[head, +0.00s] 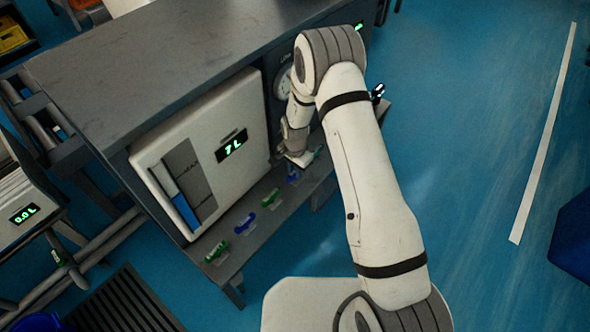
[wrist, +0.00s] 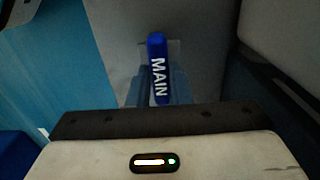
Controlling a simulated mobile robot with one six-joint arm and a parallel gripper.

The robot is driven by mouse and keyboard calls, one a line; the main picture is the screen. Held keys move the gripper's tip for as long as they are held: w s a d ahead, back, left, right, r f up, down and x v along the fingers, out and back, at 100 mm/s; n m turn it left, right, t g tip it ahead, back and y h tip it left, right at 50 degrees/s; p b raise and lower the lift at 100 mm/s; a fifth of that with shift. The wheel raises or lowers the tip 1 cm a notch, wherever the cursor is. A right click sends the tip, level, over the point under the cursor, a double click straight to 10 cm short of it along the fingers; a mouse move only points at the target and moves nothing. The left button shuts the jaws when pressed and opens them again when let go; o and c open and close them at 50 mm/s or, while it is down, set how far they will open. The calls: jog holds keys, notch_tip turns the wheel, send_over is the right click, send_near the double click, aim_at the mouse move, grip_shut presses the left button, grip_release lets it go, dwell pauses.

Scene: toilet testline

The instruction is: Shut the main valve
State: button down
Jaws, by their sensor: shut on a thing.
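The main valve's blue lever (wrist: 158,75) shows in the wrist view, with MAIN in white letters along it. It points away from my gripper's body, close to upright in the picture. In the head view a blue lever (head: 293,175) shows just below my gripper (head: 296,159), on the low shelf in front of the bench. My gripper is shut on the main valve lever.
A white tank (head: 205,150) reading 7 L stands under the grey bench top (head: 190,60). More green and blue levers (head: 245,222) line the shelf (head: 262,225) to the left. A round gauge (head: 283,82) sits behind my arm. Blue floor is open at right.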

dwell(0.3)
jog(key=c, duration=1.3)
grip_release()
jog(key=shift+r, duration=0.1)
notch_tip(320, 180, up, 8)
jog(key=shift+f+p, duration=0.2)
jog(key=shift+p, duration=0.55)
